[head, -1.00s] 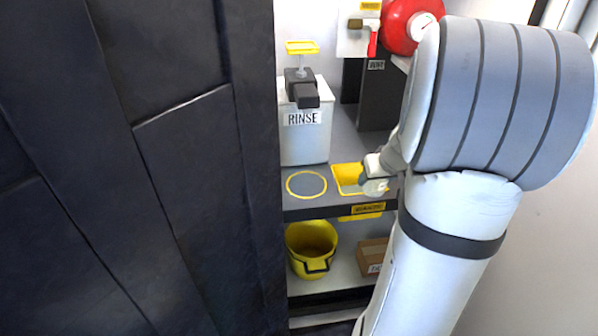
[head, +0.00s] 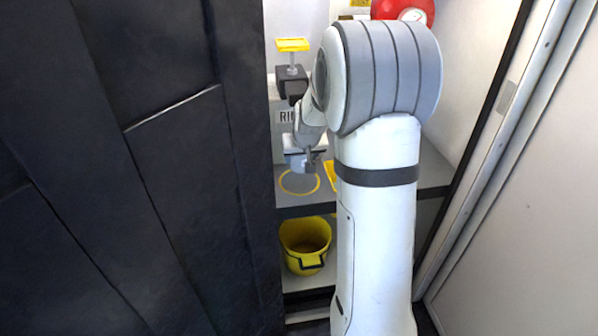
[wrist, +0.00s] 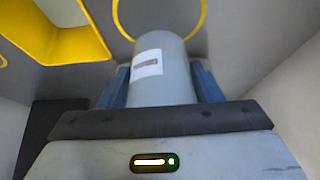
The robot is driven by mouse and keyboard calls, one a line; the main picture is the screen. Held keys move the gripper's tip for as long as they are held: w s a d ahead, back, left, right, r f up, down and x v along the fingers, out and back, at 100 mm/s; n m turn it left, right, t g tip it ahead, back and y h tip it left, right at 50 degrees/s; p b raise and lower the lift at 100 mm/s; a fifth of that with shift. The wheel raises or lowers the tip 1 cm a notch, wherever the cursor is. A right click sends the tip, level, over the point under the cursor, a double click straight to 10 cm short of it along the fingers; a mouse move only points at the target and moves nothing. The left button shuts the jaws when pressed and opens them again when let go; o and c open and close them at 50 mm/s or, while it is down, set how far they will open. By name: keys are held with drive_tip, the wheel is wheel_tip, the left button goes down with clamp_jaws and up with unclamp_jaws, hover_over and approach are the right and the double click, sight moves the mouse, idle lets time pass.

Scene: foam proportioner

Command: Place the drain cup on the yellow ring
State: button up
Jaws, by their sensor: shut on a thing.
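The drain cup (wrist: 163,80) is a grey cylinder with a small white label, seen in the wrist view. My gripper (wrist: 161,78) is shut on it, with a blue finger on each side. The yellow ring (wrist: 204,14) shows beyond the cup, partly hidden by it. In the head view the yellow ring (head: 299,194) lies flat on the grey shelf, and my gripper (head: 306,163) is just above its back edge. The cup is hard to make out there. I cannot tell the height of the gap between cup and ring.
The white RINSE container (head: 279,130) with a yellow-topped black pump stands behind my gripper. A yellow-edged opening (wrist: 80,42) is beside the ring. A yellow bucket (head: 304,245) sits on the lower shelf. A dark panel (head: 150,170) closes off the left.

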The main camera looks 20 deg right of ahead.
sight(300, 169)
drive_tip(key=shift+w+a+f+b, duration=0.15)
drive_tip(key=shift+f+b, duration=0.85)
drive_tip(key=shift+f, duration=1.55)
drive_tip(key=shift+f, duration=0.15)
drive_tip(key=o, duration=1)
drive_tip(key=shift+r, duration=0.25)
drive_tip(key=p+v, duration=0.3)
drive_tip(key=v, duration=0.8)
drive_tip(key=shift+s+r, duration=0.2)
drive_tip(key=shift+r, duration=0.15)
